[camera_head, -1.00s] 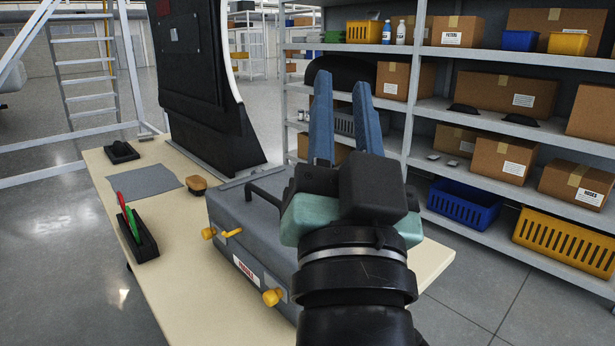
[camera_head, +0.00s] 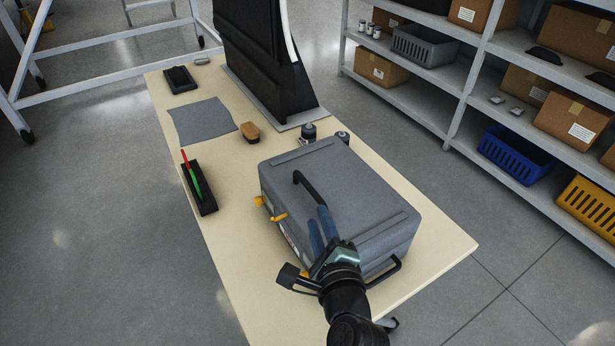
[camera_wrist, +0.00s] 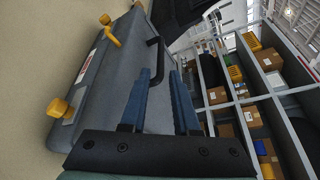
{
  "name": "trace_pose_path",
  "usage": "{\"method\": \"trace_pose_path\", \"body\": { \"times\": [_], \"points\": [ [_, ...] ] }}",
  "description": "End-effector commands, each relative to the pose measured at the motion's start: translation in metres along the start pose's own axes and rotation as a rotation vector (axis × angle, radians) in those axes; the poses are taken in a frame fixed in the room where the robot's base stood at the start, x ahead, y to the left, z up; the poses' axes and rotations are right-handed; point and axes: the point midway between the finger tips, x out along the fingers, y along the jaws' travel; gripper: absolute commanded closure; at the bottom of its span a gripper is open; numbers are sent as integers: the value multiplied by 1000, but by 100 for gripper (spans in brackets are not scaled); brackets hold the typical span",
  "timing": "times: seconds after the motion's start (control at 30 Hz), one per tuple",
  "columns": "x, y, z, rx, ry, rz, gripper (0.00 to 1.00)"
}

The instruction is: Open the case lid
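The grey case (camera_head: 350,190) lies on the table with its lid down. A black handle (camera_head: 304,186) stands on the lid; it also shows in the wrist view (camera_wrist: 158,60). Yellow latches sit on the front side, one at the left (camera_head: 278,217); in the wrist view the other latch (camera_wrist: 58,107) is nearer. My gripper (camera_head: 321,224) is over the front part of the case, near the handle's near end. Contact cannot be told.
The table (camera_head: 235,250) also holds a black holder (camera_head: 205,200) with red and green tools, a brush (camera_head: 250,132), a grey cloth (camera_head: 203,119), a black tray (camera_head: 180,79) and small jars (camera_head: 309,132) behind the case. A tall black panel (camera_head: 255,60) stands at the back. Shelves are at right.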

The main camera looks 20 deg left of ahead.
Motion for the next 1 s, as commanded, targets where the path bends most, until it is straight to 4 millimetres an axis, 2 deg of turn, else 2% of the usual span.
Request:
{"method": "trace_pose_path", "body": {
  "times": [0.4, 0.6, 0.8, 1.0],
  "points": [
    [77, 0, 0, -8, -2, 0, 70],
    [105, 0, 0, -7, -1, -1, 70],
    [118, 0, 0, -8, -1, -1, 70],
    [120, -1, 1, -8, 0, -2, 70]
  ]
}}
